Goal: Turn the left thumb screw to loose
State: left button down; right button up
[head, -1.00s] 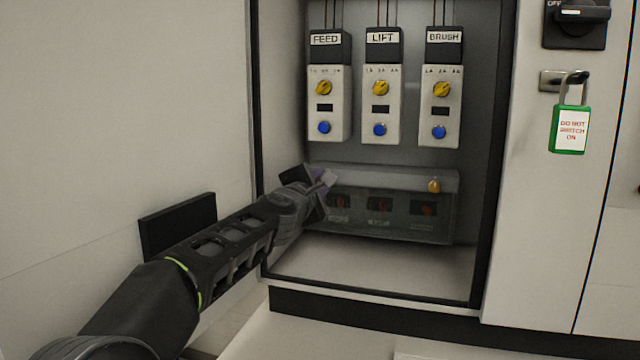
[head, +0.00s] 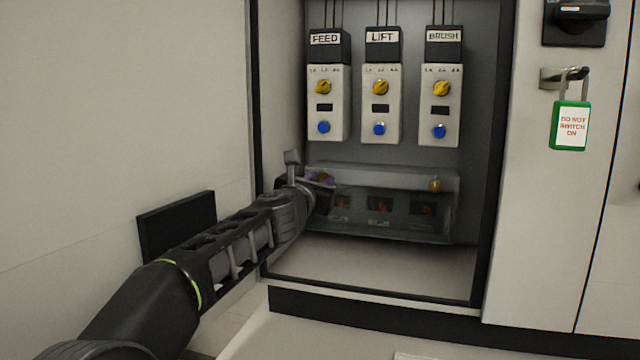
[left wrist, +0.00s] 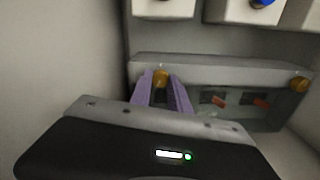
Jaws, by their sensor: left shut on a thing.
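The left thumb screw (left wrist: 160,78) is a brass knob at the left end of the clear cover (left wrist: 225,72) in the left wrist view. My left gripper (left wrist: 161,82) has its two purple fingers closed on either side of this screw. In the head view my left gripper (head: 320,178) is at the cover's left end and mostly hides the screw. The right thumb screw (head: 435,185) is brass and sits free at the right end of the cover (head: 385,177). My right gripper is not in view.
Above the cover hang three modules labelled FEED (head: 324,104), LIFT (head: 380,105) and BRUSH (head: 440,107), with yellow knobs and blue buttons. The cabinet's left wall is close beside my gripper. A green padlock (head: 570,127) hangs on the right door. The cabinet floor (head: 370,268) is clear.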

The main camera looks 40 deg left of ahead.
pick_arm(q)
jog(key=n, duration=0.4)
jog(key=shift+f+n, duration=0.15)
jog(key=shift+n, duration=0.25)
jog(key=c, duration=1.2)
grip_release()
jog(key=shift+c, duration=0.2)
jog(key=b+v, duration=0.1)
jog(key=v, duration=0.6)
jog(key=shift+s+d, duration=0.15)
jog(key=shift+s, duration=0.25)
